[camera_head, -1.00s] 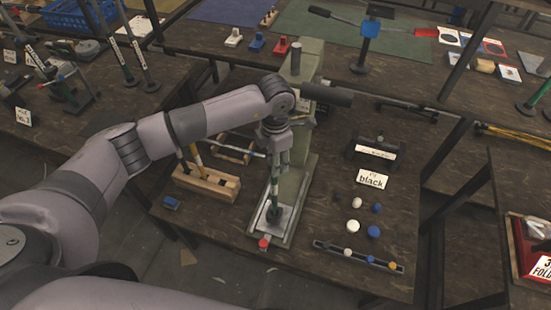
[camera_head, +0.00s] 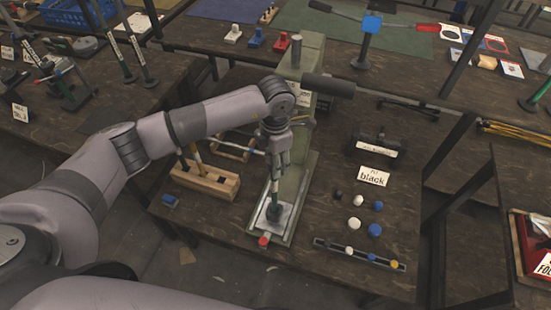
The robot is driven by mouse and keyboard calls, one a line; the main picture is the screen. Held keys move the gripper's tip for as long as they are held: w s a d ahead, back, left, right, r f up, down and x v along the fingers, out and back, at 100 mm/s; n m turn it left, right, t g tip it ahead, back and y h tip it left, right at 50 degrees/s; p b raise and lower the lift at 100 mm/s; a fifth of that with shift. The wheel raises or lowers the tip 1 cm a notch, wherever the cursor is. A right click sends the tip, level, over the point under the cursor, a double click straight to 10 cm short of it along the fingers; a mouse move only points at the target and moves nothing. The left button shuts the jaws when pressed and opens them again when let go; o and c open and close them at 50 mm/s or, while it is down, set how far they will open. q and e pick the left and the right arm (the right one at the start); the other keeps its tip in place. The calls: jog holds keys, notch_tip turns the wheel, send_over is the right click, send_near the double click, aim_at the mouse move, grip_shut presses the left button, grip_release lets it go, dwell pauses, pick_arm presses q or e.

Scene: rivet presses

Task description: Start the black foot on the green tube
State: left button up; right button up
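My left gripper (camera_head: 277,172) points down over the bed of the green press (camera_head: 301,168) and looks shut on the upper part of an upright green tube (camera_head: 275,192). The tube's dark lower end is at the pale plate (camera_head: 284,219) on the press bed; I cannot tell whether a foot is under it or whether it touches. A small black piece (camera_head: 339,194), perhaps a black foot, lies loose on the table to the right, near the sign reading "fit black" (camera_head: 374,176). My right gripper is not in view.
A wooden block (camera_head: 218,190) with tubes stands left of the press. Loose white (camera_head: 353,224) and blue (camera_head: 375,230) pieces lie to the right, behind a slotted rail (camera_head: 338,249). A black press handle (camera_head: 328,86) juts out to the right above.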

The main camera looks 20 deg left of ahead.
pick_arm(q)
jog(key=shift+o, duration=1.4)
jog(key=shift+r, duration=0.15)
notch_tip(320, 180, up, 7)
jog(key=shift+r, duration=0.15)
